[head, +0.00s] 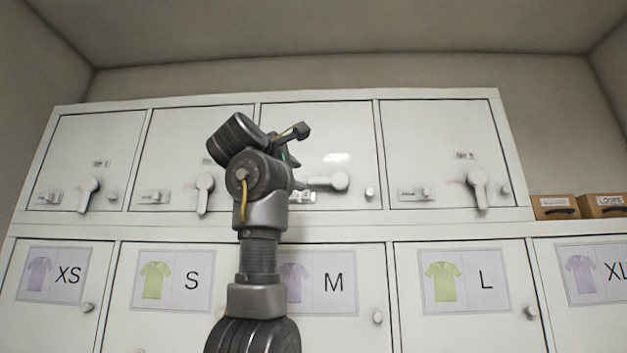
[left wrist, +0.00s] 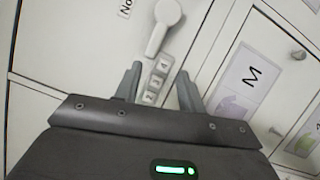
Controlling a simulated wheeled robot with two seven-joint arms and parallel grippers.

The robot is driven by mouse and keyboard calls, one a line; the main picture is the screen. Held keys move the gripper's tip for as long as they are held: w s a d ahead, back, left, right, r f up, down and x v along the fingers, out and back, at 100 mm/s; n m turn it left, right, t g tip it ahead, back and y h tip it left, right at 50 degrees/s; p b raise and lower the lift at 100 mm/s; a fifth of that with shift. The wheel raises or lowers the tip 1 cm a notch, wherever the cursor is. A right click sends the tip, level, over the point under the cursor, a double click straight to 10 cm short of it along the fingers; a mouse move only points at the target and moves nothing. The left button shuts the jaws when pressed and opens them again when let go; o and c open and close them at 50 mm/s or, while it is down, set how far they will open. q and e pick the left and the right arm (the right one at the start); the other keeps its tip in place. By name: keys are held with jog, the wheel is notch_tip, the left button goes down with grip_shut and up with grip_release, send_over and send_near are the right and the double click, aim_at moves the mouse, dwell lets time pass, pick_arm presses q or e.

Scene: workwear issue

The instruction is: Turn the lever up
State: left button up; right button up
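The white lever (head: 325,182) on the third upper locker door lies about level, its arm pointing left from a round pivot. In the left wrist view the lever (left wrist: 157,35) lies just beyond my fingertips. My left gripper (left wrist: 160,71) is open and empty, its two fingers apart with the number dials (left wrist: 156,80) of the locker showing between them. I cannot tell whether a finger touches the door. In the head view my left arm hides the gripper's fingers and the left part of that door. My right gripper is in neither view.
The other upper doors have levers (head: 88,193) (head: 204,192) (head: 478,188) hanging down. A small round knob (head: 370,192) sits right of the level lever. Lower doors carry shirt labels, among them the M label (head: 333,283). Brown boxes (head: 555,207) stand at the right.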

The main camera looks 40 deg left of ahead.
aim_at(316, 182)
pick_arm(q)
jog(key=p+x, duration=0.4)
jog(key=x, duration=0.3)
jog(key=shift+w+r+p, duration=0.15)
jog(key=shift+w+p, duration=0.15)
jog(key=shift+s+r, duration=0.1)
jog(key=shift+r, duration=0.05)
jog(key=shift+p, duration=0.3)
jog(key=shift+w+a+f, duration=0.1)
jog(key=shift+w+f, duration=0.1)
jog(key=shift+w, duration=0.25)
jog(key=shift+w+a+f, duration=0.1)
jog(key=shift+w+f, duration=0.1)
jog(key=shift+w, duration=0.3)
jog(key=shift+w+a+f, duration=0.1)
jog(key=shift+w, duration=0.1)
jog(key=shift+c, duration=0.4)
jog(key=shift+s+r, duration=0.25)
jog(key=shift+s, duration=0.25)
jog(key=c, duration=0.5)
jog(key=shift+c, duration=1.2)
grip_shut()
